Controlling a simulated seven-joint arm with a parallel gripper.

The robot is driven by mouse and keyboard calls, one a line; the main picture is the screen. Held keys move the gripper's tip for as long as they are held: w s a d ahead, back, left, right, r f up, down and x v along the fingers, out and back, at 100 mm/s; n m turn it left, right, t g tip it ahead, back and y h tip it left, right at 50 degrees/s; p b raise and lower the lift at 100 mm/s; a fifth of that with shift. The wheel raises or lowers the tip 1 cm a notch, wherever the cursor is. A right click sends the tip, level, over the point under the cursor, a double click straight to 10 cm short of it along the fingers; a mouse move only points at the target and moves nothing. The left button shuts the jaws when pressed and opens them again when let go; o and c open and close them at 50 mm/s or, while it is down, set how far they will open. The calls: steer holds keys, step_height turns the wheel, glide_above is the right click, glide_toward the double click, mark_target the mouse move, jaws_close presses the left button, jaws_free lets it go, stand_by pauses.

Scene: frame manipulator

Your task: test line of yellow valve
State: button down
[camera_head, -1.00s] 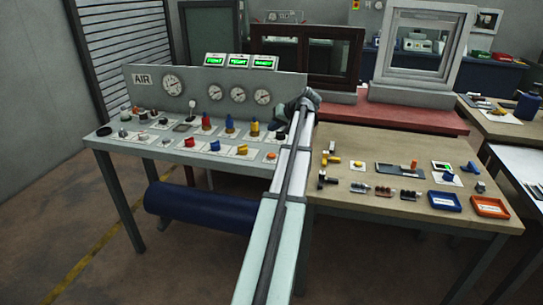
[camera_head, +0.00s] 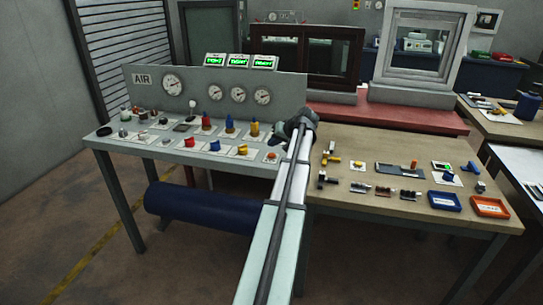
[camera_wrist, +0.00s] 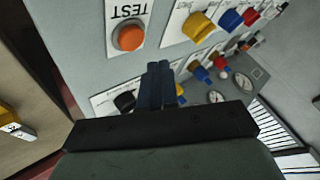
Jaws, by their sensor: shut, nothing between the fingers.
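An orange round button (camera_wrist: 129,37) sits on a white plate marked TEST; it also shows at the bench's right front (camera_head: 271,156). A yellow knob (camera_wrist: 199,27) is beside it in the wrist view, and in the head view (camera_head: 242,148) it is left of the button. Another yellow valve (camera_head: 254,129) stands in the back row; a bit of yellow shows beside my fingers in the wrist view. My gripper (camera_wrist: 160,70) is shut and empty. It is over the panel's right end, its tips apart from the button in the picture.
Red and blue knobs (camera_head: 188,142) (camera_head: 214,145) continue the front row to the left. The gauge panel (camera_head: 200,90) rises behind, with green displays (camera_head: 238,61) above. A wooden table (camera_head: 390,160) with small parts and trays adjoins on the right.

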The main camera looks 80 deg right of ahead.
mark_target(274, 155)
steer(key=shift+f, duration=1)
steer(key=shift+f, duration=0.85)
stand_by(2.1)
steer(key=shift+r, duration=0.85)
steer(key=shift+r, duration=2.5)
